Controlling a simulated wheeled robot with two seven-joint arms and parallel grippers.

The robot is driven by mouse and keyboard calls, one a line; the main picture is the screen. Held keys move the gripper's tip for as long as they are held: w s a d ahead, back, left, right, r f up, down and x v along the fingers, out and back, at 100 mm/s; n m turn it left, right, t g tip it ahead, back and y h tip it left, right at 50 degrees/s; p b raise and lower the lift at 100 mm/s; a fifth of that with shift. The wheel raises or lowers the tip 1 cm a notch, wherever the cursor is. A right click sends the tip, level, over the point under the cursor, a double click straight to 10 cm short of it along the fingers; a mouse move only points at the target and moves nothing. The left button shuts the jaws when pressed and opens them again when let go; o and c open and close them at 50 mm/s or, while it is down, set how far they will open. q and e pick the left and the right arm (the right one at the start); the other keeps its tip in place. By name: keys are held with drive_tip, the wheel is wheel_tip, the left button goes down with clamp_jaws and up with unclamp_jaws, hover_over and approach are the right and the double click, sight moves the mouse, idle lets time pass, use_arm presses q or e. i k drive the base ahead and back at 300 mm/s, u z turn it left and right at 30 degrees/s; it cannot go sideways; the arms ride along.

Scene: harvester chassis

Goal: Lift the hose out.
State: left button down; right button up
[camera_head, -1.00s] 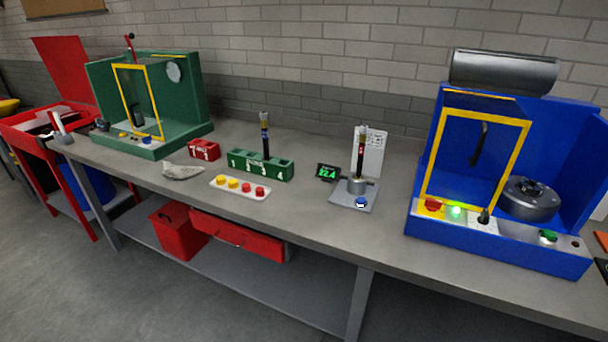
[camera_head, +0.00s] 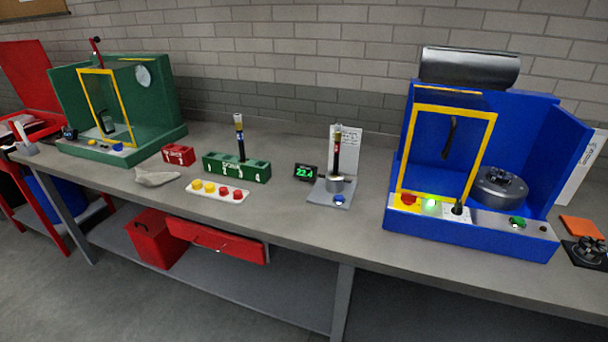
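A dark upright hose (camera_head: 336,150) with a light band near its top stands in a round metal cup (camera_head: 335,183) on a small grey base plate (camera_head: 322,199) on the bench. A second similar upright hose (camera_head: 240,135) stands in a slot of the long green block (camera_head: 222,165) to the left. The lower ends of both hoses are hidden in their holders. Neither of my grippers shows in this view.
A display (camera_head: 305,172) reads 22.4. A white sheet (camera_head: 350,148) stands behind the metal cup. A blue machine (camera_head: 540,240) with a yellow frame (camera_head: 485,155) is right, a green machine (camera_head: 163,105) left. Bench front (camera_head: 300,240) is clear.

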sight(338, 127)
drive_tip(key=u, duration=1.45)
drive_tip(key=i, duration=1.35)
drive_tip(key=z, duration=1.45)
